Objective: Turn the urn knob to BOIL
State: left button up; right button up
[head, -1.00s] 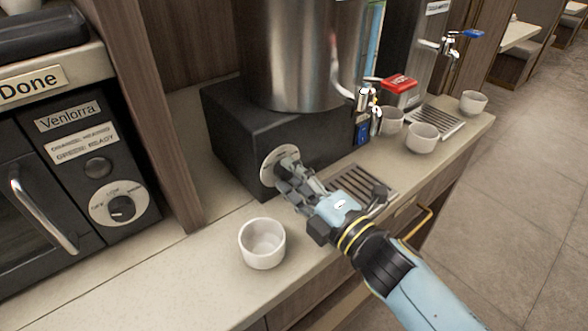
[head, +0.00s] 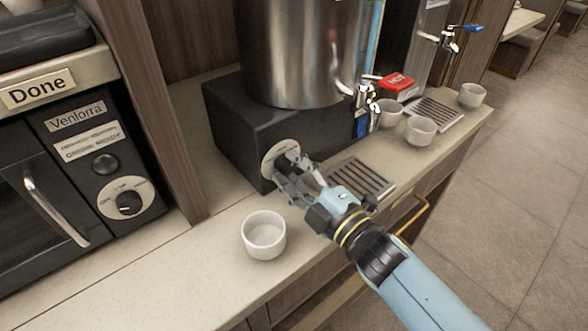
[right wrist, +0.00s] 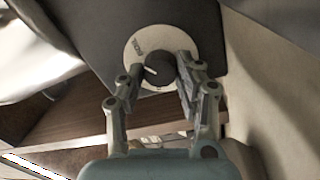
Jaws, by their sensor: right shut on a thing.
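The urn (head: 300,50) is a steel cylinder on a black base (head: 235,130). A pale round dial plate (head: 270,155) is on the base's front. My right gripper (head: 286,170) is at this dial, its fingers hiding most of the knob in the head view. In the right wrist view, the dark knob (right wrist: 158,72) sits between the two fingers of the right gripper (right wrist: 157,76), which is shut on it. The knob's white pointer mark aims left and slightly up. Lettering on the plate (right wrist: 135,50) is too small to read surely. My left gripper is out of view.
A white cup (head: 264,235) stands on the counter (head: 190,262) near my right gripper. A drip grille (head: 362,180) lies beside it. An oven with another dial (head: 127,203) is at left.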

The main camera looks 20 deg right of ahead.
jog(key=shift+f, duration=0.1)
jog(key=o, duration=1.1)
jog(key=shift+o, duration=0.2)
jog(key=shift+s+d, duration=0.1)
jog(key=shift+s, duration=0.05)
jog(key=v, duration=1.1)
jog(key=shift+s, duration=0.35)
jog(key=shift+d, duration=0.1)
